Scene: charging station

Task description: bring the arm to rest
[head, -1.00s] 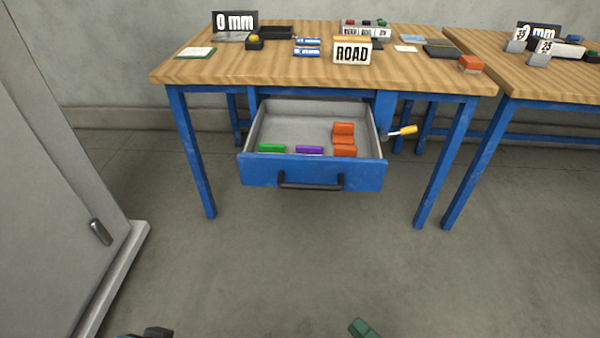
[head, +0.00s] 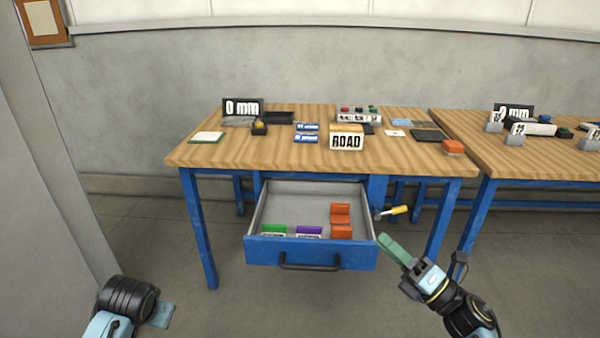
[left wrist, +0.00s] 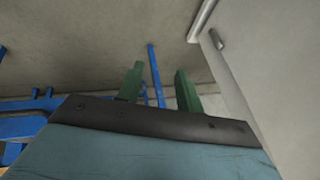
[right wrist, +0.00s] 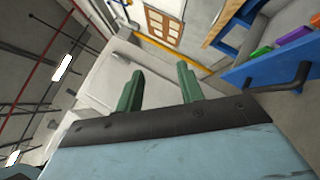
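My right arm comes in at the lower right of the head view, its gripper (head: 392,249) raised just right of the open drawer's front. In the right wrist view the right gripper's (right wrist: 160,90) two green fingers stand apart with nothing between them. My left arm shows at the lower left of the head view; its fingers are not visible there. In the left wrist view the left gripper's (left wrist: 155,90) green fingers are apart and empty, with floor and blue table legs beyond.
The blue drawer (head: 310,252) is pulled out under the wooden table (head: 220,154) and holds orange, purple and green blocks. A yellow-handled tool (head: 399,210) juts out right of the drawer. A grey cabinet (head: 45,200) stands close on the left. Open floor lies in front of the table.

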